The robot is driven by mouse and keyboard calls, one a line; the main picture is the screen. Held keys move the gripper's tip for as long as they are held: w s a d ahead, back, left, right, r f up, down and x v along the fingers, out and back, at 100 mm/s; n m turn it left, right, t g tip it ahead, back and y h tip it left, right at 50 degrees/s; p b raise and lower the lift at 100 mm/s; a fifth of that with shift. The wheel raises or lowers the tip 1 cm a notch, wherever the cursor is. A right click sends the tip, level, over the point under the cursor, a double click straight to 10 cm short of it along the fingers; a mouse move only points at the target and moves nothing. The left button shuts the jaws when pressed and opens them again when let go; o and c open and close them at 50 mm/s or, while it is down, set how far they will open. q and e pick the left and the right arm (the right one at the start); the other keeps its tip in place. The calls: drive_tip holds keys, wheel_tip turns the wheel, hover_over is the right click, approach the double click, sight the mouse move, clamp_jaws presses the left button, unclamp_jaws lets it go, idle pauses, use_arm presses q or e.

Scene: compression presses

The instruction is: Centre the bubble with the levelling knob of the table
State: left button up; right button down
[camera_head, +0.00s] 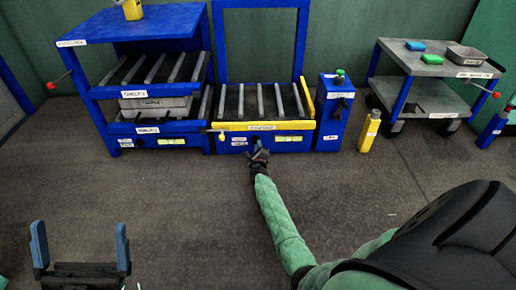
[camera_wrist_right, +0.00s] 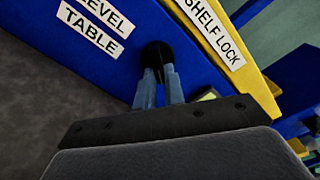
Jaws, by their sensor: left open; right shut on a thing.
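The blue roller table (camera_head: 311,140) stands in the middle of the head view, with a yellow bar across its front. The round black levelling knob (camera_wrist_right: 157,50) is on its blue front, beside the "LEVEL TABLE" label (camera_wrist_right: 92,25). My right gripper (camera_head: 258,151) is at that front and shut on the knob; its two blue fingers show in the right wrist view (camera_wrist_right: 160,74). A small yellow-green window (camera_head: 287,138) is right of the knob, mostly hidden behind my gripper in the wrist view. I cannot make out the bubble. My left gripper (camera_head: 80,232) is open and empty over the floor.
A blue shelf rack (camera_head: 99,92) stands left of the table. A blue post with a green button (camera_head: 340,73) and a yellow bottle (camera_head: 369,132) stand right of it. A grey cart (camera_head: 425,64) is further right. The floor in front is clear.

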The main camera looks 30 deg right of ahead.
drive_tip(key=shift+f, duration=0.1)
idle(0.4)
drive_tip(key=c, duration=1.5)
unclamp_jaws()
